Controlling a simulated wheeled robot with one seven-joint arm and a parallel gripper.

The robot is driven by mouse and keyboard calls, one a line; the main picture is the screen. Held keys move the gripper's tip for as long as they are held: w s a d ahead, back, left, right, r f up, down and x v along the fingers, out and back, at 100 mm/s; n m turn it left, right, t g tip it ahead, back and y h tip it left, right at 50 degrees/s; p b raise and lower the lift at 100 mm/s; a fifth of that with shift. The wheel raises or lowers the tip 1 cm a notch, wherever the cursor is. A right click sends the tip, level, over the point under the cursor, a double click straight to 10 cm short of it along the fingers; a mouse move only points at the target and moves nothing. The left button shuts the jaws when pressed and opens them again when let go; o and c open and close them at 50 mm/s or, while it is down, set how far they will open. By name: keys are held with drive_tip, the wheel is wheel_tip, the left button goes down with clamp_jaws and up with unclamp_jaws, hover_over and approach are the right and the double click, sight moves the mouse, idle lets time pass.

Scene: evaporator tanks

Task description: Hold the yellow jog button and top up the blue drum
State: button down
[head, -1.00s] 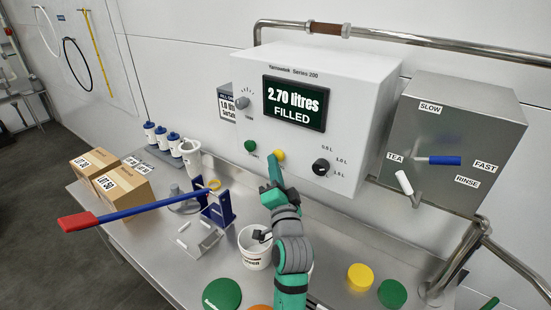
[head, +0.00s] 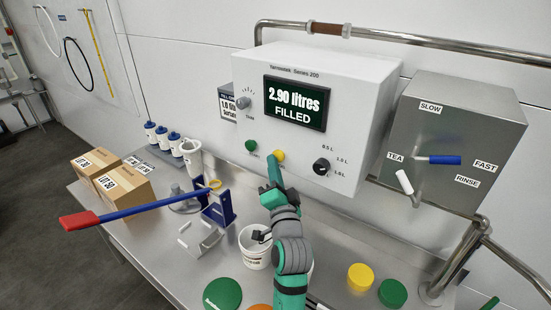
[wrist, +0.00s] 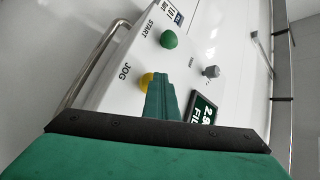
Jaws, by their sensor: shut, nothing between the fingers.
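The yellow jog button (head: 278,154) is on the front of the white panel box (head: 345,100). It also shows in the wrist view (wrist: 146,80), beside the word JOG and partly hidden by my fingers. My gripper (head: 273,172) is shut and empty, with its tips at the yellow button. They appear to touch it; how far it is pressed I cannot tell. The display (head: 297,102) reads 2.90 litres FILLED. I cannot make out a blue drum; a white bucket (head: 254,252) stands below the panel, partly hidden by my arm.
A green start button (head: 251,145) and a black selector knob (head: 321,166) flank the yellow one. A long blue lever with a red grip (head: 150,207) reaches across the left side. Cartons (head: 125,190) stand at left. A grey lever box (head: 455,140) is at right.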

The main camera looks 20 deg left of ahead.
drive_tip(key=shift+s+a, duration=0.25)
drive_tip(key=shift+s, duration=0.6)
drive_tip(key=shift+s+a, duration=0.3)
drive_tip(key=shift+s, duration=0.45)
drive_tip(key=shift+s+a, duration=0.25)
drive_tip(key=shift+s, duration=0.55)
drive_tip(key=shift+s+a, duration=0.3)
drive_tip(key=shift+s, duration=0.45)
drive_tip(key=s+d+f+n+h, duration=0.1)
drive_tip(key=s+d+f+h, duration=0.1)
drive_tip(key=s+d+f, duration=0.45)
drive_tip(key=s+d+f+g+h, duration=0.15)
drive_tip(key=s+f, duration=0.25)
drive_tip(key=f, duration=0.5)
drive_tip(key=s+d+f+n+t+h, duration=0.1)
drive_tip(key=s+d+f+h, duration=0.1)
drive_tip(key=s+d+f, duration=0.4)
drive_tip(key=s+d+f+n+g+h, duration=0.1)
drive_tip(key=s+f, duration=0.1)
drive_tip(key=s, duration=0.6)
drive_tip(key=s+d+f+n+g+h, duration=0.1)
drive_tip(key=s+d+f+n, duration=0.1)
drive_tip(key=s, duration=0.7)
drive_tip(key=s+d+f+n+g+h, duration=0.1)
drive_tip(key=s+d+f, duration=0.1)
drive_tip(key=s, duration=0.7)
drive_tip(key=shift+s+f+n, duration=0.15)
drive_tip(key=shift+f+n, duration=0.25)
drive_tip(key=shift+f, duration=0.2)
